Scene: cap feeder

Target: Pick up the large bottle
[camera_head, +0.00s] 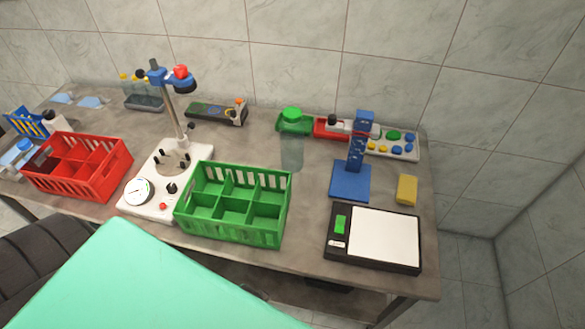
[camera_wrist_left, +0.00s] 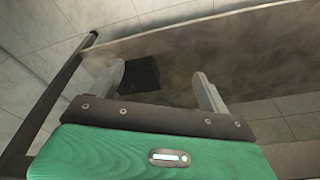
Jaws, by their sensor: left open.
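My left gripper (camera_wrist_left: 158,76) shows only in the left wrist view. Its two fingers are spread, with nothing between them. It is apart from the bottle, which is not in that view. My right gripper is in neither view.
A white capping stand (camera_head: 133,195) with a gauge is left of the green crate, with a red crate (camera_head: 111,184) beyond. A scale (camera_head: 384,241), blue stand (camera_head: 349,184) and yellow block (camera_head: 407,189) are at right. Free bench (camera_head: 240,145) lies left of the bottle.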

